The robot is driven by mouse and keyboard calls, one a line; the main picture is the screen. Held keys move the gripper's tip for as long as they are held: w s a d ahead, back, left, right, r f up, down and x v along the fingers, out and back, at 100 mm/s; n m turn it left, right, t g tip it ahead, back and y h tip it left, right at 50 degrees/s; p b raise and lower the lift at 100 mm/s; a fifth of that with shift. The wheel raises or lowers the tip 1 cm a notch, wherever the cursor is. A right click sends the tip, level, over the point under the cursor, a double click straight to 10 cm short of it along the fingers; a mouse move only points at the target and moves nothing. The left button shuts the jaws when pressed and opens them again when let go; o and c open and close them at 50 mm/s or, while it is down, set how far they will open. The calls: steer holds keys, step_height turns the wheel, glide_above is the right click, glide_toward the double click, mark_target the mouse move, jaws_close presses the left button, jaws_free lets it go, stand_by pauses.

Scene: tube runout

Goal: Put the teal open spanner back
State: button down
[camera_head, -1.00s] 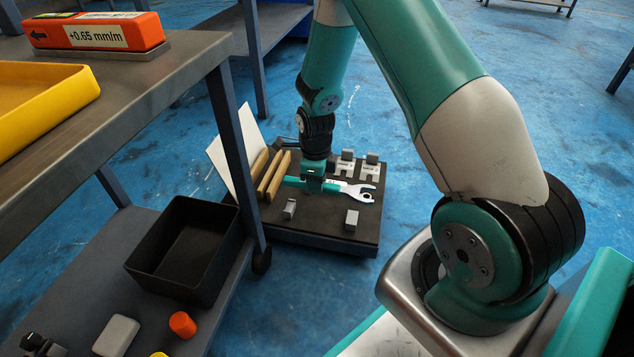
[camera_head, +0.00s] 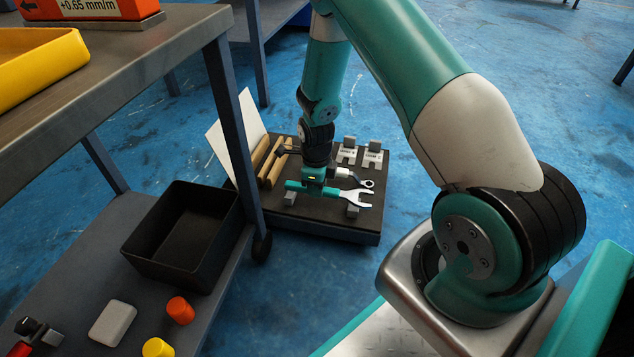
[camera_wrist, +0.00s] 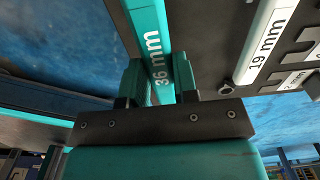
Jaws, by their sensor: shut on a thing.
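The teal open spanner (camera_head: 296,186) has a teal handle and a pale open jaw on the right. My gripper (camera_head: 313,178) is shut on its handle, which reads "36 mm" in the wrist view (camera_wrist: 158,60). The dark tool board (camera_head: 325,212) is below.
A pale ring-ended spanner marked 19 mm (camera_wrist: 265,45) lies behind mine on the board. Grey holders (camera_head: 372,155) stand at the back, wooden bars (camera_head: 272,165) at the left. A bench (camera_head: 130,75) and black bin (camera_head: 185,235) are left; blue floor is free right.

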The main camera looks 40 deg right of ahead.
steer(key=shift+f+b, duration=0.4)
steer(key=shift+f, duration=0.65)
stand_by(0.4)
steer(key=shift+c, duration=1.6)
jaws_free()
steer(key=shift+r, duration=0.15)
steer(key=shift+r+p, duration=2.9)
steer(key=shift+p, duration=0.3)
